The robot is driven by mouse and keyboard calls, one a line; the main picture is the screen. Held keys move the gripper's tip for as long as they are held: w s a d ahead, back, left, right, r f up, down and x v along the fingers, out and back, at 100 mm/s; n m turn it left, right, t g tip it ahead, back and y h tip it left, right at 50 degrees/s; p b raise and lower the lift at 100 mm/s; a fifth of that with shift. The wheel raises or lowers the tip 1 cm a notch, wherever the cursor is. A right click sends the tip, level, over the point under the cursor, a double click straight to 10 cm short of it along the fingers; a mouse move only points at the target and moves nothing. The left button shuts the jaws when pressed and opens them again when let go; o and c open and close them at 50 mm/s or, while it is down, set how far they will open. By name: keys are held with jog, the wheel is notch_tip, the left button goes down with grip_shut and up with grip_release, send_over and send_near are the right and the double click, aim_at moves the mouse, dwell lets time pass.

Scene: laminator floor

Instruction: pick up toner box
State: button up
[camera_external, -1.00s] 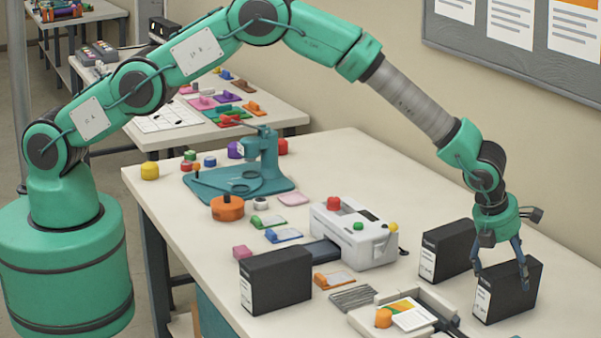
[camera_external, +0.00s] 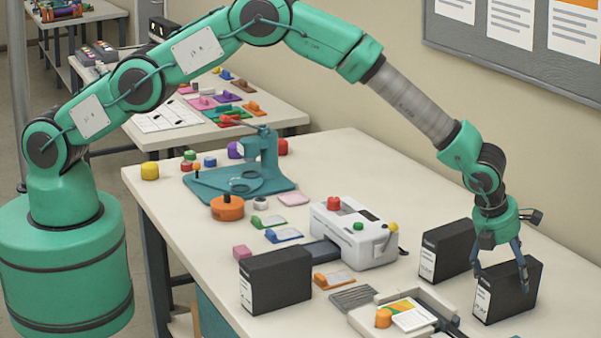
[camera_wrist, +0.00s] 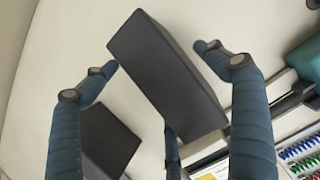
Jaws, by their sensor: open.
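Several black toner boxes with white labels stand on the white table. One toner box (camera_external: 506,291) is at the right, under my gripper (camera_external: 503,277), whose fingers reach down beside its upper part. In the wrist view this toner box (camera_wrist: 168,75) lies between the spread blue fingers of my gripper (camera_wrist: 155,65). The gripper is open; whether any finger touches the box is unclear. A second toner box (camera_external: 447,250) stands just behind and left, and a dark box beside the fingers shows in the wrist view (camera_wrist: 108,140). A third toner box (camera_external: 276,280) stands at the front left.
A white laminator (camera_external: 353,235) sits mid-table. A pale tray (camera_external: 437,300) with cards and an orange piece is left of the gripped-at box. A teal stand (camera_external: 240,180) and small coloured pieces are further back. The table's right rear is clear.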

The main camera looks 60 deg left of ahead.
jog(key=c, duration=1.7)
jog(key=shift+r, duration=0.1)
notch_tip(320, 180, up, 10)
jog(key=shift+r, duration=0.25)
